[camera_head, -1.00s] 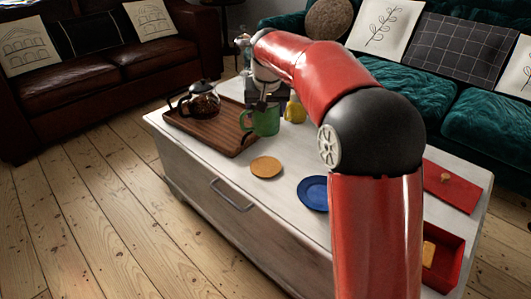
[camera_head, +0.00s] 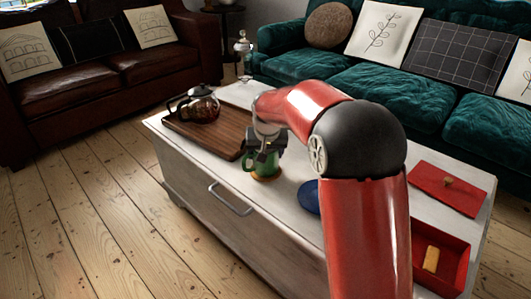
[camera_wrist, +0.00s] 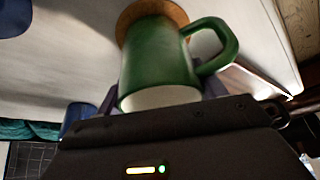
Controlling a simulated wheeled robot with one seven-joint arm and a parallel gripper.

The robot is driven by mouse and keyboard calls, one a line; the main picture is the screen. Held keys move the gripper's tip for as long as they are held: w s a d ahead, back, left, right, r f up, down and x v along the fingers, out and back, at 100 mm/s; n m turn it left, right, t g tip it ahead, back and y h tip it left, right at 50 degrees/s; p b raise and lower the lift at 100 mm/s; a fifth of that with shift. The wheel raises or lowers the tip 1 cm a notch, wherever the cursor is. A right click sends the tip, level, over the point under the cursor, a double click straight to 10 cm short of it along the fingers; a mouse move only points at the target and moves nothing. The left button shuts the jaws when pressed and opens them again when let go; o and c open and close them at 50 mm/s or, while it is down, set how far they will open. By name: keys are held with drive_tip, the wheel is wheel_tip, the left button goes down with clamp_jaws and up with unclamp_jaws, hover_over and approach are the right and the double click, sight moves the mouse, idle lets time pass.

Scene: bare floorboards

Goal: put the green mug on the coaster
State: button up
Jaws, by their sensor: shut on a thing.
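The green mug (camera_head: 248,162) is upright in my gripper (camera_head: 264,148), over the round tan coaster (camera_head: 266,175) on the white coffee table. In the wrist view the green mug (camera_wrist: 160,62) fills the middle, its handle to the right, with the coaster (camera_wrist: 152,14) beyond its base. My gripper (camera_wrist: 160,100) is shut on the mug; its fingers are mostly hidden behind the mug. The mug covers part of the coaster. I cannot tell whether its base touches the coaster.
A wooden tray (camera_head: 215,138) with a glass coffee pot (camera_head: 203,104) lies left of the mug. A blue plate (camera_head: 309,197) is to the right, partly behind my arm. A red box (camera_head: 440,262) and red lid (camera_head: 447,188) are at the right end of the table.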

drive_tip(key=o, duration=1.1)
drive_tip(key=shift+o, duration=0.2)
drive_tip(key=shift+r, duration=0.15)
drive_tip(key=p+v, duration=0.1)
drive_tip(key=v, duration=1.1)
drive_tip(key=s+d+r, duration=0.3)
drive_tip(key=s+d, duration=0.2)
drive_tip(key=s, duration=0.4)
drive_tip(key=s+d+f, duration=0.1)
drive_tip(key=s+d, duration=0.1)
drive_tip(key=s, duration=0.5)
drive_tip(key=s+d+f, duration=0.2)
drive_tip(key=s+d, duration=0.1)
drive_tip(key=s, duration=0.5)
drive_tip(key=s+d+f+t, duration=0.1)
drive_tip(key=s+d+f, duration=0.1)
drive_tip(key=s, duration=0.6)
drive_tip(key=shift+d+f, duration=0.2)
drive_tip(key=shift+d, duration=0.1)
